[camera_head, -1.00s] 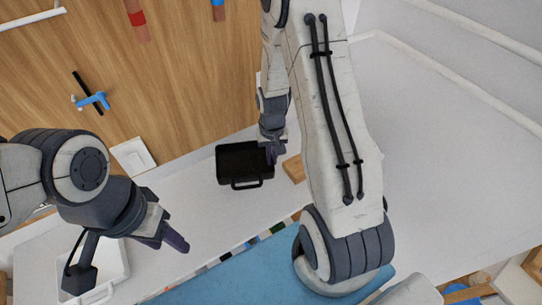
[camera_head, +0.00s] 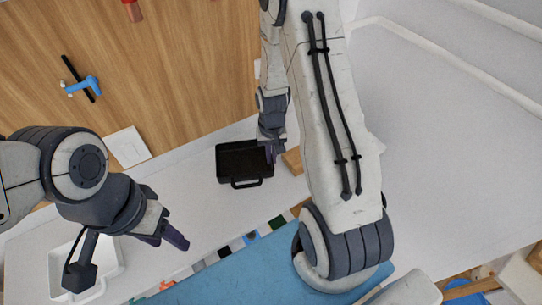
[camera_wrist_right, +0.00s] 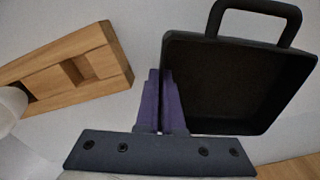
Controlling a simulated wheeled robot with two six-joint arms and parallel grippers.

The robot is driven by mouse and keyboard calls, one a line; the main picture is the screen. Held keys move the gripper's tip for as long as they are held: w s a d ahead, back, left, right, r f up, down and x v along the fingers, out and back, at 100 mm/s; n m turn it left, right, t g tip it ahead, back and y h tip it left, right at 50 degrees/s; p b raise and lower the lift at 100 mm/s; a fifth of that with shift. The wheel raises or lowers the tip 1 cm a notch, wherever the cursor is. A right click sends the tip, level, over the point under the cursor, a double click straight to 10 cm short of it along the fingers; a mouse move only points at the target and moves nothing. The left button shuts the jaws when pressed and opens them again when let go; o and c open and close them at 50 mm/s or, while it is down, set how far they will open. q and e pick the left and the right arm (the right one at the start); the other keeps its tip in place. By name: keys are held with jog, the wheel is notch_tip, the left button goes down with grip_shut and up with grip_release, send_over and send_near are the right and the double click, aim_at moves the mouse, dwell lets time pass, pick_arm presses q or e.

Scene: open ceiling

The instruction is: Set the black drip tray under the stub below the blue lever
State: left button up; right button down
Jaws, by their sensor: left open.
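The black drip tray (camera_head: 245,177), a square shallow pan with a loop handle, is in the head view above the pale counter. My right gripper (camera_head: 274,152) is at its right edge. In the right wrist view, its purple fingers (camera_wrist_right: 163,100) are closed together on the side wall of the tray (camera_wrist_right: 240,85). The blue lever (camera_head: 84,86) is on the wooden panel at upper left, beside a thin black bar. A small pale end shows near the lever; I cannot tell whether it is the stub. My left gripper (camera_head: 172,238) is open and empty at lower left.
A wooden block (camera_head: 292,160) lies right of the tray; it also shows in the right wrist view (camera_wrist_right: 80,70). A white plate (camera_head: 128,147) is on the panel's lower part. A white basin (camera_head: 112,268) is below my left arm.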

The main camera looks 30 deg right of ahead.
jog(key=shift+f, duration=0.4)
jog(key=c, duration=1)
grip_release()
jog(key=shift+o, duration=0.2)
notch_tip(320, 180, up, 10)
jog(key=shift+r+b, duration=0.25)
jog(key=shift+b, duration=0.75)
jog(key=s+a+r+n, duration=0.2)
jog(key=s+a+r, duration=0.1)
jog(key=a, duration=0.4)
jog(key=s+a+r+n, duration=0.2)
jog(key=a+n, duration=0.1)
jog(key=a, duration=0.3)
jog(key=s+a+r+n, duration=0.1)
jog(key=s+a+n, duration=0.2)
jog(key=s, duration=0.4)
jog(key=s+a+r+n+y+b, duration=0.1)
jog(key=s+a+r+n, duration=0.1)
jog(key=s+a, duration=0.3)
jog(key=s+n, duration=0.1)
jog(key=s, duration=0.2)
jog(key=shift+a+r+n, duration=0.2)
jog(key=shift+a+n, duration=0.1)
jog(key=shift+a, duration=0.05)
